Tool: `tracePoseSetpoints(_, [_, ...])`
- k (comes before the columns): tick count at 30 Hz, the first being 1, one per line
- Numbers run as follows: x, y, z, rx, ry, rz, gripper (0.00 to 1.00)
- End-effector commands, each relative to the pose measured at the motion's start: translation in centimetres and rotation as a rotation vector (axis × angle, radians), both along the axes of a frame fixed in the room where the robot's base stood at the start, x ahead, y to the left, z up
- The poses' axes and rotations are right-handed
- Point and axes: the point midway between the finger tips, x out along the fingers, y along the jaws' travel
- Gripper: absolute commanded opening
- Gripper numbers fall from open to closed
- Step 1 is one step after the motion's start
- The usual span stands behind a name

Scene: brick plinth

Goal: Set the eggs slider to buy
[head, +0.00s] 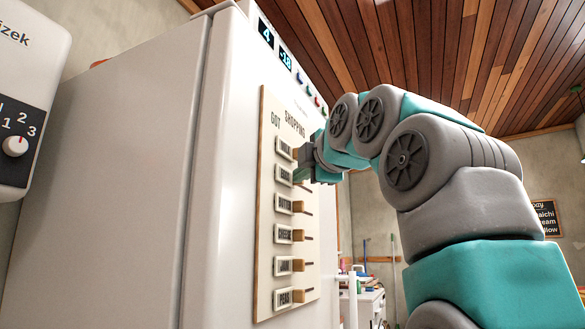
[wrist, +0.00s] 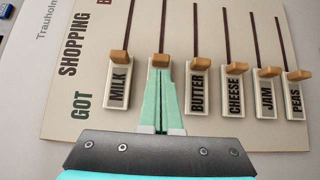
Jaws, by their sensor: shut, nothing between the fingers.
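Labels read MILK (wrist: 117,87), BUTTER (wrist: 198,93), CHEESE, JAM and PEAS. The second label is hidden behind my gripper (wrist: 160,74), so I cannot read EGGS; its knob (wrist: 158,60) shows just beyond the fingertips. My gripper is shut and empty, its tips close to that knob; I cannot tell if they touch. In the head view my gripper (head: 304,160) is at the board's upper part.
The neighbouring milk knob (wrist: 119,57) and butter knob (wrist: 200,64) stand close on either side of the fingers. The slots above the knobs are clear. The fridge panel (head: 283,55) with displays and buttons is above the board. A white dial unit (head: 22,120) is at far left.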

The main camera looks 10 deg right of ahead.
Motion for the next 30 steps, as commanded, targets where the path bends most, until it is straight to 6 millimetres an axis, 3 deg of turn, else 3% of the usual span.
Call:
tracePoseSetpoints(14, [0.7,-0.4,-0.1,0.001,0.002,0.001,0.0])
tracePoseSetpoints(30, [7.3,-5.1,0.2,0.002,0.003,0.0,0.0])
